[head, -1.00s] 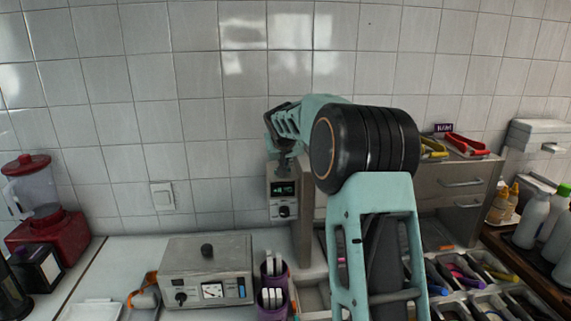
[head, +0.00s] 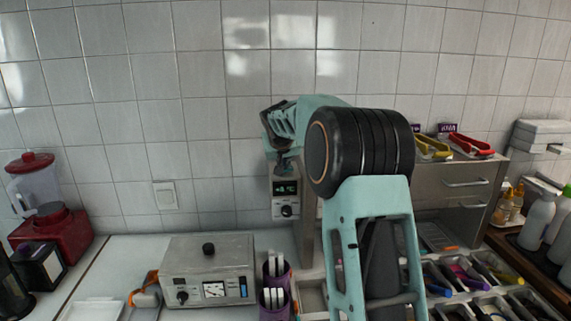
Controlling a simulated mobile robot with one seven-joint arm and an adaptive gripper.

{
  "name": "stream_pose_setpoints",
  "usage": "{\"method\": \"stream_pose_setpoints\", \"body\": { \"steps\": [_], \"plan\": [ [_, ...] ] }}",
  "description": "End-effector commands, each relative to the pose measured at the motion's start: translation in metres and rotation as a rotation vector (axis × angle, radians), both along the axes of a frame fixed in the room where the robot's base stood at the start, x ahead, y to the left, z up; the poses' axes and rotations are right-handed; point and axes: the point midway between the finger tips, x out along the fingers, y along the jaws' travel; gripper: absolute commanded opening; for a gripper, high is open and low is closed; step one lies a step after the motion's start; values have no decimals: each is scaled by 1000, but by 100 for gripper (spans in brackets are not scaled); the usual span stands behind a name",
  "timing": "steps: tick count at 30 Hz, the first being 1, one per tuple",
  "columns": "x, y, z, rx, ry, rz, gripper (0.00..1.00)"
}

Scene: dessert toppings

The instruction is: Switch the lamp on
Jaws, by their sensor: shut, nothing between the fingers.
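No lamp shows in the head view. A white wall switch (head: 165,195) is fixed to the tiled wall at left of centre. It is a flat plate with a rocker, and its position cannot be read. My gripper (head: 285,168) is shut and empty. It points down, in front of the wall and just above a small grey control box with a green display (head: 286,188) and a knob. It is to the right of the wall switch, apart from it. My arm hides part of the shelf unit behind it.
A metal appliance with knobs (head: 206,262) and purple cups with white sticks (head: 274,283) stand on the counter below. A red blender (head: 48,225) is at left. A drawer unit with tongs (head: 455,185) and compartment trays are at right. The wall around the switch is clear.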

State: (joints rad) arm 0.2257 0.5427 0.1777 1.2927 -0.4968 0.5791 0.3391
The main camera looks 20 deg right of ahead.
Motion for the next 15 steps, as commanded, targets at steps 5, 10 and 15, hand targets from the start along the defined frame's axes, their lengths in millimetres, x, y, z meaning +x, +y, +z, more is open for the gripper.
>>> {"method": "stream_pose_setpoints", "body": {
  "steps": [5, 10, 15],
  "plan": [
    [-4, 1, 3, 0, 2, 0, 0],
    [-20, 7, 21, -2, -3, 0, 0],
    [-42, 16, 46, -1, -3, 0, 0]
  ]
}}
